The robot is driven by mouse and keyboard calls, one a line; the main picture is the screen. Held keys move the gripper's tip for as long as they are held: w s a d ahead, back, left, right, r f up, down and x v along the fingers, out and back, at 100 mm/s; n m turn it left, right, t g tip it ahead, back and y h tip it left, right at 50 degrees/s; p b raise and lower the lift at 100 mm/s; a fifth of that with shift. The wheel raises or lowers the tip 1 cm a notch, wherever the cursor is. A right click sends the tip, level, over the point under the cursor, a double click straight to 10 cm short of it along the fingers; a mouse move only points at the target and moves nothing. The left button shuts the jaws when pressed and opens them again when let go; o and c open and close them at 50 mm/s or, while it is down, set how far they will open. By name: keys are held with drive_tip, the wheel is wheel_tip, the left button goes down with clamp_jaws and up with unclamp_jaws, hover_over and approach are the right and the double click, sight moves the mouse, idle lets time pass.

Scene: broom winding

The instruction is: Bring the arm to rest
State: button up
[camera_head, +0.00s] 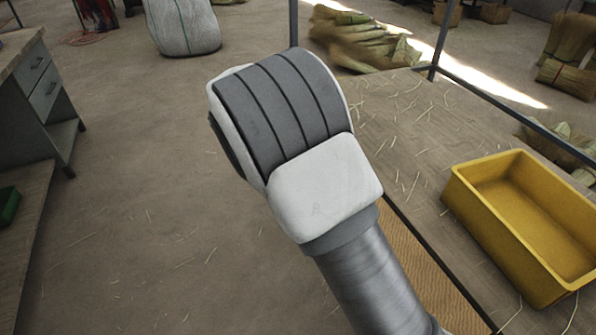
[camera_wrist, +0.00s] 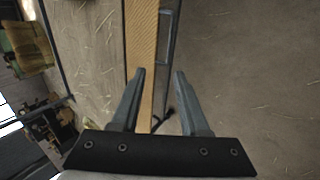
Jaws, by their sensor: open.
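My gripper (camera_wrist: 160,76) shows in the wrist view with its two fingers apart and nothing between them. Beyond the fingers lie the edge of a workbench and the floor. In the head view my arm rises from the lower right to the middle of the picture, and the gripper itself does not show there. The workbench (camera_head: 408,135) is to the right of my arm, with loose straw on its top. No object is held.
A yellow bin (camera_head: 482,212), seemingly empty, stands on the workbench at the right. A grey drawer cabinet (camera_head: 48,92) is at the far left. A white sack (camera_head: 183,25) and bundles of straw (camera_head: 362,42) lie further back. The floor (camera_head: 130,200) left of my arm is open.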

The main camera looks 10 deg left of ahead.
idle(0.3)
drive_tip(key=s+d+r+m+g+y, duration=0.15)
drive_tip(key=s+d+r, duration=0.25)
drive_tip(key=d+r, duration=0.4)
drive_tip(key=s+d+r+m+y, duration=0.35)
drive_tip(key=d+r, duration=0.25)
drive_tip(key=d, duration=0.4)
drive_tip(key=s+d+r+m+t, duration=0.1)
drive_tip(key=s+d+r+t, duration=0.1)
drive_tip(key=s+d, duration=0.5)
drive_tip(key=s+d+r+m+t, duration=0.1)
drive_tip(key=s+d, duration=0.2)
drive_tip(key=s, duration=0.8)
wheel_tip(320, 180, up, 20)
drive_tip(key=p, duration=2)
drive_tip(key=shift+w+r+y, duration=0.15)
drive_tip(key=shift+y, duration=0.15)
